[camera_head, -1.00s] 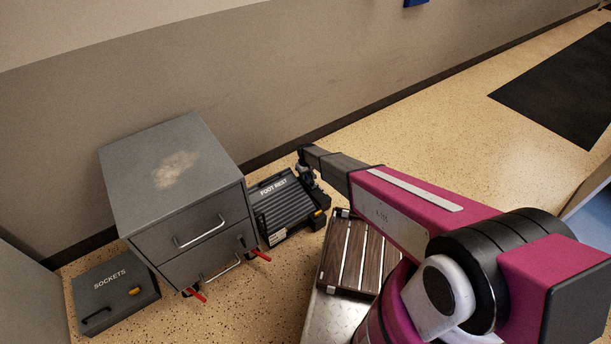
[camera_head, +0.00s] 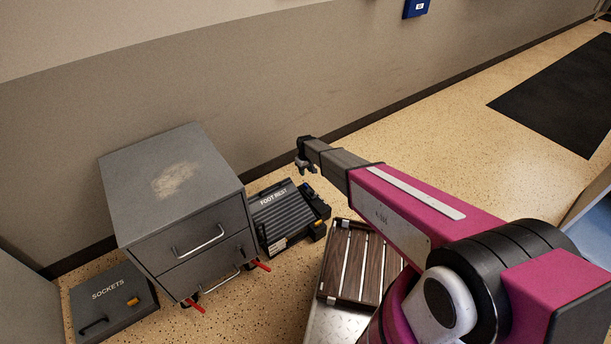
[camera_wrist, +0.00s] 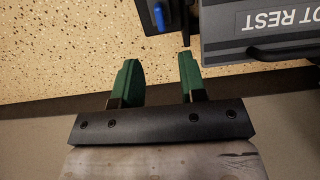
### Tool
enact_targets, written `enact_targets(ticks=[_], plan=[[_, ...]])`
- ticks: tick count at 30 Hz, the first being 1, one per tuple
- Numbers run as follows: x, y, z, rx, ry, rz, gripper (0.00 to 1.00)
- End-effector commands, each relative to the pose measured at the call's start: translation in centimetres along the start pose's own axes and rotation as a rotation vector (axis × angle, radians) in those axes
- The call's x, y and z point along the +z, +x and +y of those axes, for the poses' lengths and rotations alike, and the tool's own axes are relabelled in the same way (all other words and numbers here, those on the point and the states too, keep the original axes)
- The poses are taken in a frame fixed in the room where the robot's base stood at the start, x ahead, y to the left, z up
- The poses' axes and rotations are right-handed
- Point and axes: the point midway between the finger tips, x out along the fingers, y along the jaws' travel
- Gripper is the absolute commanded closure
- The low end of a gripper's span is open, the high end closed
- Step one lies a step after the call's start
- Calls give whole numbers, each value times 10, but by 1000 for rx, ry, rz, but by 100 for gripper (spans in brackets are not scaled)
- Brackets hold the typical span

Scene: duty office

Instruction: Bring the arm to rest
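My gripper (camera_head: 303,165) is at the end of my magenta arm, raised above the floor near the foot rest. In the wrist view my gripper (camera_wrist: 160,80) has two green fingers standing apart with nothing between them. The speckled floor shows beyond the fingertips. The grey foot rest (camera_head: 282,212) lies on the floor below and left of my gripper in the head view. It also shows upside down at the upper right of the wrist view (camera_wrist: 222,30).
A grey drawer cabinet (camera_head: 170,185) with red levers stands left of the foot rest. A case marked SOCKETS (camera_head: 112,305) lies at lower left. A slatted wooden platform (camera_head: 358,265) lies below my arm. The wall (camera_head: 240,90) runs behind. A black mat (camera_head: 560,100) lies far right.

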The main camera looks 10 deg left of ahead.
Motion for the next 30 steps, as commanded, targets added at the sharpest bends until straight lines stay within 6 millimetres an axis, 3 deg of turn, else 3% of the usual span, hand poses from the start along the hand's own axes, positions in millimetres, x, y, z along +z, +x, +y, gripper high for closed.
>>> enact_targets(ticks=[13, 17, 20, 23, 30], plan=[[1, -1, 0, 0, 1, 0, 62], [19, -16, 11, 0, 29, 0, 62], [54, -45, 31, 1, 86, 1, 62], [101, -82, 57, 1, 167, 3, 62], [225, -169, 104, 1, 375, 3, 62]])
